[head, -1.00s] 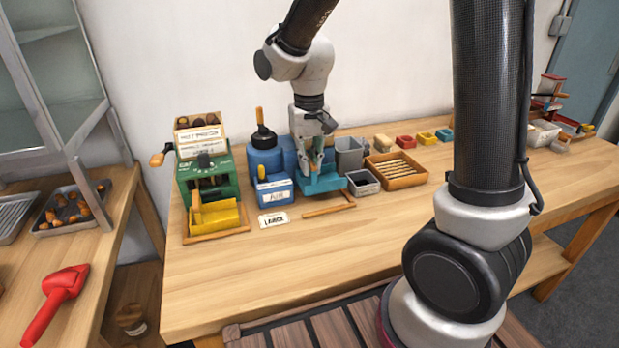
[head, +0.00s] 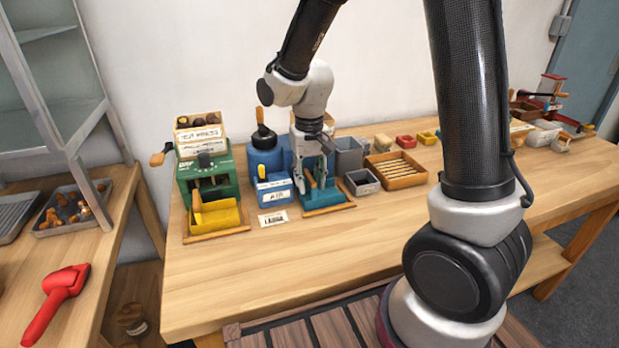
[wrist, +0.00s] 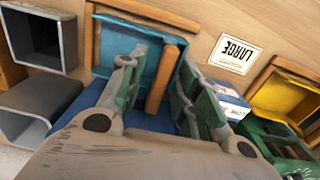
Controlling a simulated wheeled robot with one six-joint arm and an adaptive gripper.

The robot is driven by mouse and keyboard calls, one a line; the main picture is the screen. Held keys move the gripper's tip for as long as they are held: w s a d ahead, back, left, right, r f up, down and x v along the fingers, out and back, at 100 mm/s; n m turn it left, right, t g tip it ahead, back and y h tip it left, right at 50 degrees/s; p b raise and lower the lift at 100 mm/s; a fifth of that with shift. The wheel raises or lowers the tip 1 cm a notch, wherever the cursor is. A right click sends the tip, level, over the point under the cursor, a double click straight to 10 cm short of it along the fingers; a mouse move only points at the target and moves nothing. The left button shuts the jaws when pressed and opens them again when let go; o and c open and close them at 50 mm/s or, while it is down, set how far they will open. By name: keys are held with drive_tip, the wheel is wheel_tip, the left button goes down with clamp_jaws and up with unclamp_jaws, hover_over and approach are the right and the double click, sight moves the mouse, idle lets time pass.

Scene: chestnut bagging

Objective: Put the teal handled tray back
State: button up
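The teal tray (head: 324,198) lies flat on the table inside a low wooden frame (head: 330,210). In the wrist view, the tray (wrist: 115,45) sits within the frame's wooden edges (wrist: 150,12). The tray's upright wooden handle (wrist: 162,78) stands between my fingers. My gripper (head: 320,183) points down over the tray's back part. In the wrist view, my gripper (wrist: 158,68) shows its two green fingers apart, with gaps beside the handle. The gripper hides part of the tray in the head view.
A blue bin (head: 272,190) stands left of the tray, with a LARGE card (head: 272,219) in front. A green machine with a yellow tray (head: 215,217) stands further left. A grey bin (head: 362,181) and a slatted wooden box (head: 397,172) stand right. The front tabletop is clear.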

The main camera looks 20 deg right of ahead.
wheel_tip(320, 180, up, 12)
drive_tip(key=s+d+r+t, duration=0.2)
drive_tip(key=s+d+r, duration=0.1)
drive_tip(key=s+d, duration=0.4)
drive_tip(key=s+d+r+t, duration=0.2)
drive_tip(key=s+d, duration=0.6)
drive_tip(key=s, duration=0.4)
drive_tip(key=shift+r, duration=0.8)
